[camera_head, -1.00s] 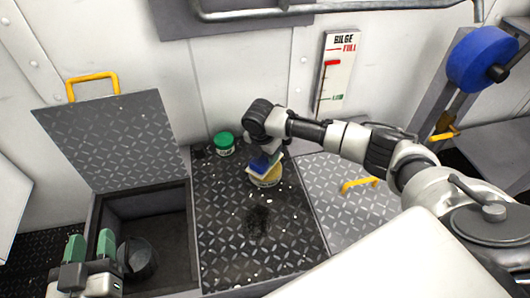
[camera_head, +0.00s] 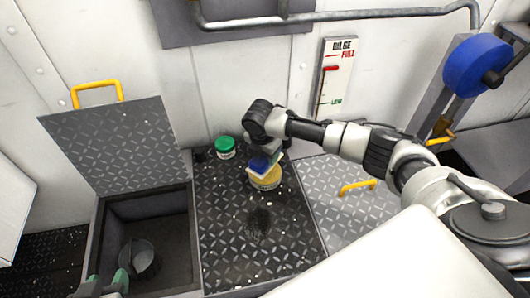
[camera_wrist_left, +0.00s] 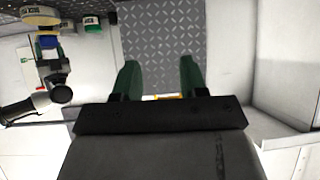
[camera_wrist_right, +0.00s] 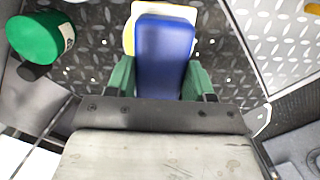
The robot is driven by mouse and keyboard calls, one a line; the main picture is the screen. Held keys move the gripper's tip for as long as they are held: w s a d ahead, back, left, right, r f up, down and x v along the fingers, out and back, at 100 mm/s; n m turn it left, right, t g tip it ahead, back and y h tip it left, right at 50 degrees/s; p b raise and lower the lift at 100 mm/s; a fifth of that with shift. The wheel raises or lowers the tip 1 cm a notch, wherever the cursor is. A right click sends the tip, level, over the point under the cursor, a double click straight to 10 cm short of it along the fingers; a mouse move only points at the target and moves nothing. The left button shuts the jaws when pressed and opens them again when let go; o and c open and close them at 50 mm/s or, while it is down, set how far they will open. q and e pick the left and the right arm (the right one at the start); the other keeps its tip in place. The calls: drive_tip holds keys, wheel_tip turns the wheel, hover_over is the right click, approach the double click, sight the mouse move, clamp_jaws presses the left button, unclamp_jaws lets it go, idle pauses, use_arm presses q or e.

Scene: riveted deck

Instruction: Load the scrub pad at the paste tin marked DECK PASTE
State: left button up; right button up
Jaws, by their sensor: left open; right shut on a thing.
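The scrub pad (camera_head: 262,163) has a blue handle over a pale layer. My right gripper (camera_head: 262,148) is shut on the blue handle, which also shows in the right wrist view (camera_wrist_right: 165,50). The pad is over an open-looking yellow tin (camera_head: 266,181) with a white label; I cannot tell whether it touches the paste. A green-lidded tin (camera_head: 226,148) stands behind and left of it, also in the right wrist view (camera_wrist_right: 38,38). The labels are too small to read. My left gripper (camera_head: 104,284) is open and empty at the bottom left, and shows in the left wrist view (camera_wrist_left: 158,80).
An open hatch (camera_head: 178,278) lies left of the tins, with a dark bucket (camera_head: 143,262) inside and its lid (camera_head: 115,145) raised behind. A closed panel with a yellow handle (camera_head: 357,186) lies right. A dark stain (camera_head: 258,222) marks the deck in front.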

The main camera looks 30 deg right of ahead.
drive_tip(key=shift+r+p, duration=0.3)
drive_tip(key=shift+r, duration=0.05)
drive_tip(key=shift+r+p, duration=0.35)
drive_tip(key=shift+p, duration=0.1)
drive_tip(key=shift+r+p, duration=0.35)
drive_tip(key=shift+p, duration=0.1)
use_arm(q)
drive_tip(key=s+a+f+g+y, duration=0.2)
drive_tip(key=s+a+f+g, duration=0.1)
drive_tip(key=s+g, duration=0.4)
drive_tip(key=shift+s+a+p, duration=0.15)
drive_tip(key=shift+s+p, duration=0.25)
drive_tip(key=shift+s, duration=0.8)
use_arm(e)
drive_tip(key=shift+r, duration=0.3)
use_arm(q)
drive_tip(key=shift+f, duration=0.1)
use_arm(e)
drive_tip(key=shift+r, duration=0.1)
